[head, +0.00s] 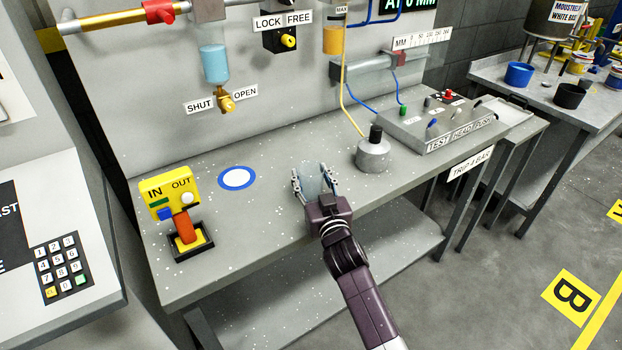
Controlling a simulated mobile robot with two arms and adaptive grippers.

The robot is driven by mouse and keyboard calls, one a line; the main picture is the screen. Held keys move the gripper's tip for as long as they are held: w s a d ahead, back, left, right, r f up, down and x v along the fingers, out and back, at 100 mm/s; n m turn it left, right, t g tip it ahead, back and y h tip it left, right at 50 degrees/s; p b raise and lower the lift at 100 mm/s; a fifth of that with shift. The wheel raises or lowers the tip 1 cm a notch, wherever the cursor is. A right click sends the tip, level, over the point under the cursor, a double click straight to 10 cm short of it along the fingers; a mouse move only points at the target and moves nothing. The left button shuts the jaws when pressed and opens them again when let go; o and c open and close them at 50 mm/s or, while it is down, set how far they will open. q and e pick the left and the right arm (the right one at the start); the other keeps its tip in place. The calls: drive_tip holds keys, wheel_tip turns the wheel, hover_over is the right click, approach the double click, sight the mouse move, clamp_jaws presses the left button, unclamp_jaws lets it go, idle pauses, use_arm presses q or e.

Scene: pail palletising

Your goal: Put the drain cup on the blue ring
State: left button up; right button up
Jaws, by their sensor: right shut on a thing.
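The drain cup (311,176) is a clear, pale bluish cup above the grey bench near its front edge. My right gripper (311,186) is shut on it, with a finger on either side. The gripper hides the cup's lower part, and I cannot tell whether the cup touches the bench. The blue ring (224,185) is a flat blue circle with a white centre on the bench, left of the cup and apart from it. Nothing stands on the ring. My left gripper is not in view.
A grey cylinder with a black knob (373,155) stands right of the cup, before the test head pump (445,125). A brass SHUT/OPEN valve (226,103) hangs above the ring. The bench between cup and ring is clear.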

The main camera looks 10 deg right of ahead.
wheel_tip(320, 180, up, 19)
drive_tip(key=p, duration=0.1)
drive_tip(key=s+d+f, duration=0.1)
drive_tip(key=s+f, duration=0.4)
drive_tip(key=s, duration=0.6)
drive_tip(key=s+d+f, duration=0.2)
drive_tip(key=s+f, duration=0.3)
drive_tip(key=s, duration=0.6)
drive_tip(key=s+d+f+h, duration=0.1)
drive_tip(key=s+f, duration=0.4)
drive_tip(key=s, duration=0.6)
drive_tip(key=shift+d+m, duration=0.25)
drive_tip(key=shift+m, duration=0.05)
